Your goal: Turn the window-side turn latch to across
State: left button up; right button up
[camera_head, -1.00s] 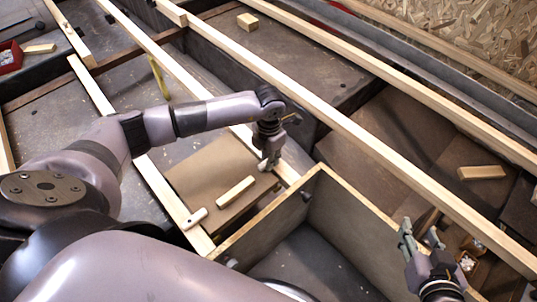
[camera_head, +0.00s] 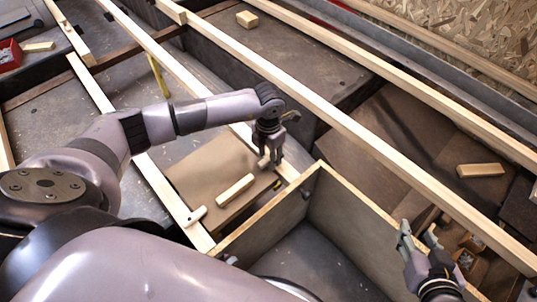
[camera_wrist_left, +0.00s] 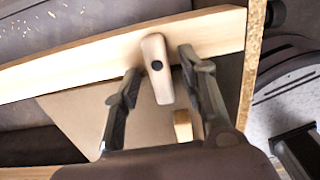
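A pale wooden turn latch (camera_wrist_left: 157,75) with a dark central pivot sits on a wooden batten (camera_wrist_left: 75,70) in the left wrist view. It lies nearly crosswise to the batten, slightly tilted, its lower end reaching over the brown panel (camera_wrist_left: 80,118). My left gripper (camera_wrist_left: 162,98) is open, one finger on each side of the latch; contact is unclear. In the head view my left gripper (camera_head: 271,164) partly hides this latch (camera_head: 263,162). A second turn latch (camera_head: 196,216) lies on the opposite batten. My right gripper (camera_head: 418,232) is open and empty at the lower right.
A wooden handle bar (camera_head: 235,188) lies on the panel (camera_head: 205,169) between the latches. An open wooden-edged box (camera_head: 261,226) stands close beside my left gripper. Long battens (camera_head: 340,119) cross the area. A loose block (camera_head: 481,171) lies at the right.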

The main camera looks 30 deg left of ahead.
aim_at(268, 158)
pick_arm(q)
notch_tip(268, 158, up, 12)
dwell(0.6)
dwell(0.5)
